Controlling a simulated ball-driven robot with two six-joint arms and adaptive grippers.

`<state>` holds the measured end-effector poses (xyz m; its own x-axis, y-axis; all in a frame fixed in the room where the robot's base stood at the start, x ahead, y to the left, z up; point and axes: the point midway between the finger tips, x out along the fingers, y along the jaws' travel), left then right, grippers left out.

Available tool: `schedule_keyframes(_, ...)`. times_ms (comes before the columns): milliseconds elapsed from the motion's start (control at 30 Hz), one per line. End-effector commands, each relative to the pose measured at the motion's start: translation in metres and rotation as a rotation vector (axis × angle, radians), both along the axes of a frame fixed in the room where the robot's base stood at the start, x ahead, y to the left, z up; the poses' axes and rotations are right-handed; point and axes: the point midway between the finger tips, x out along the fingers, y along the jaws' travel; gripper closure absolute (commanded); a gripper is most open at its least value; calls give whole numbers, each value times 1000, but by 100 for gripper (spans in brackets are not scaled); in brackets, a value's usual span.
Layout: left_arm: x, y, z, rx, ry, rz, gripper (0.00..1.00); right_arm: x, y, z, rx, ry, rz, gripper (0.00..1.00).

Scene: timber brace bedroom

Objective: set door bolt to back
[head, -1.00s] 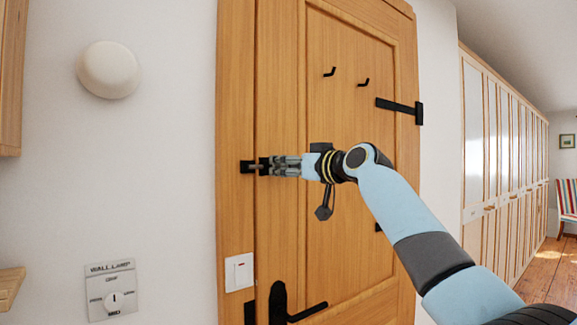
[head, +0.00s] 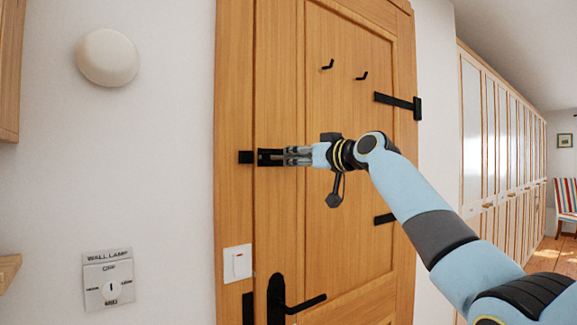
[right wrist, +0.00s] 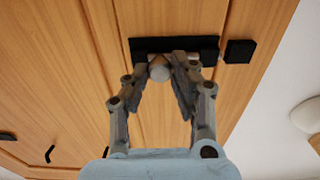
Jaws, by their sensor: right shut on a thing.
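The door bolt (head: 264,157) is a black plate on the left side of the wooden door. A black keeper (head: 246,157) sits on the door frame to its left, with a strip of bare wood between them. My right gripper (head: 288,156) is shut on the bolt's knob, its fingers reaching in from the right. In the right wrist view the round grey knob (right wrist: 159,71) is between the fingertips, below the black plate (right wrist: 172,45). The keeper (right wrist: 239,51) stands apart to the right there, and no rod shows in the gap. My left gripper is not in view.
Two black hooks and black hinges are on the door. White wardrobes (head: 500,140) line the right.

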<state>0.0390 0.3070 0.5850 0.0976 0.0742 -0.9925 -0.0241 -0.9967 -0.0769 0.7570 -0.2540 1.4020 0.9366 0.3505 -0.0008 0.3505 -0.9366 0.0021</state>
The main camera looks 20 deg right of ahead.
Motion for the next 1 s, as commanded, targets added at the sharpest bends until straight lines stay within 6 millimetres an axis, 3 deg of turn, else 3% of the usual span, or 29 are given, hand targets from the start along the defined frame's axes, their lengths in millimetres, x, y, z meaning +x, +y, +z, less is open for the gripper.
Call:
schedule_keyframes(267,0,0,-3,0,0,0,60,2,-6,0,0,0,-1,100)
schedule_keyframes(300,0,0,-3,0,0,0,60,2,-6,1,0,-1,-2,75)
schedule_keyframes(467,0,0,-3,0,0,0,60,2,-6,1,0,-1,-1,54)
schedule_keyframes(767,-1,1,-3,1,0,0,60,0,-6,0,1,0,0,53)
schedule_keyframes(1000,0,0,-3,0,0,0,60,-31,-19,-1,-3,0,-2,53)
